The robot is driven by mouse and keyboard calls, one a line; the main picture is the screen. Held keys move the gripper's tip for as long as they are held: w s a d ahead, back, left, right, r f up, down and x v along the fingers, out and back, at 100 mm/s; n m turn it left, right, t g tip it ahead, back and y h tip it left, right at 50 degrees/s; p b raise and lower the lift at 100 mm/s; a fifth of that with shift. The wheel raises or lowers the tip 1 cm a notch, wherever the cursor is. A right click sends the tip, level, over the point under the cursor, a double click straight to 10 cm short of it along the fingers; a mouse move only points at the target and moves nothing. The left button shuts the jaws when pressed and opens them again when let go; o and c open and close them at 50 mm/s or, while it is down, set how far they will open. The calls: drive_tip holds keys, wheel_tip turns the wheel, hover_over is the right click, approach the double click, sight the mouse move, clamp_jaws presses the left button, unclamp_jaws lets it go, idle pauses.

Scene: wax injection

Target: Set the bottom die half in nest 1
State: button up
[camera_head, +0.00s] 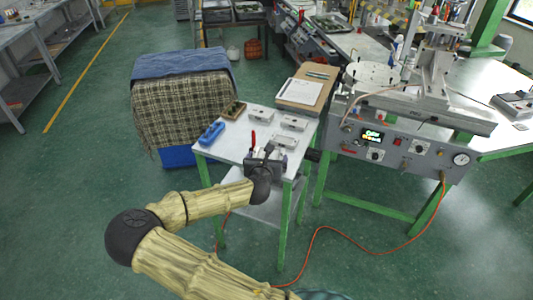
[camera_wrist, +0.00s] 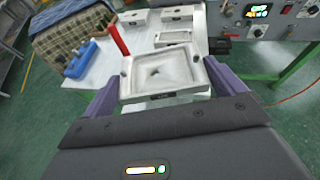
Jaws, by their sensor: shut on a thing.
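My gripper (camera_wrist: 166,90) has its two purple fingers against the left and right sides of a pale grey die half (camera_wrist: 190,70). The die half has a recessed cavity facing up, with small dark spots near its corners. It appears level above the white table (camera_wrist: 105,70). In the head view my gripper (camera_head: 265,160) is at the table's front right; my arm hides much of the held die half. I cannot tell from any marking whether it is the bottom half. No nest is clearly marked as nest 1.
Several pale die blocks (camera_head: 293,122) lie on the table, beside a blue holder (camera_head: 212,132) and a red-handled tool (camera_wrist: 117,40). A clipboard (camera_head: 300,91) lies behind. The injection machine (camera_head: 400,145) stands right, with a round plate (camera_head: 372,75) on top. A blanket-covered box (camera_head: 185,105) is left.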

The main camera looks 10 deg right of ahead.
drive_tip(key=s+f+n+y+b, duration=0.4)
drive_tip(key=s+f+y+b, duration=0.1)
drive_tip(key=f, duration=0.6)
drive_tip(key=shift+s+d+f+t, duration=0.2)
drive_tip(key=shift+s+t, duration=0.1)
drive_tip(key=shift+t, duration=0.1)
